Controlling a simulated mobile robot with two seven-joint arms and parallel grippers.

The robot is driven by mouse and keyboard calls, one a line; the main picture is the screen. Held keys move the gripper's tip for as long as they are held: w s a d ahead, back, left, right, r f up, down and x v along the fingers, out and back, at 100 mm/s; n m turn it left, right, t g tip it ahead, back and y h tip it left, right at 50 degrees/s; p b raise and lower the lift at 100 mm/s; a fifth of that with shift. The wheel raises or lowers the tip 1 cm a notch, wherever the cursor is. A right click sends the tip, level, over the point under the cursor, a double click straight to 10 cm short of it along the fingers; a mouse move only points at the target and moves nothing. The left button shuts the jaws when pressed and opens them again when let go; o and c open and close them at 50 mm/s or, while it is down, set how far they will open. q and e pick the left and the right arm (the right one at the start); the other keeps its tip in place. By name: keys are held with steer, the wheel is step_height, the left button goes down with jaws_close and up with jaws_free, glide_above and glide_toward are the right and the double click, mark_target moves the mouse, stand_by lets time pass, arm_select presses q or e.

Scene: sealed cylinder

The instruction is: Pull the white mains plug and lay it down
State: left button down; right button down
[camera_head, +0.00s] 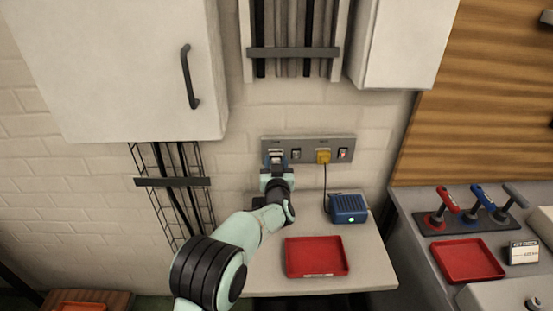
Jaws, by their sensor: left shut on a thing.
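My left gripper (277,166) is at the left end of the grey socket panel (309,152) on the tiled wall. It is shut on the white mains plug, which is mostly hidden by the fingers. I cannot tell from here whether the plug is fully seated in the socket or partly out. A yellow plug (323,157) sits in the panel to the right, with a dark cord running down to a blue box (348,209). My right gripper is out of view.
A red tray (316,257) lies empty on the pale table (375,264) below the panel. White cabinets (115,65) hang above. Another bench on the right holds a red tray (467,260) and several coloured-handled levers (479,200). A wire cable rack (172,190) is left of the arm.

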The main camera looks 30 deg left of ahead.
arm_select(q)
steer(key=b+v, duration=0.1)
steer(key=v, duration=0.5)
stand_by(1.0)
stand_by(0.5)
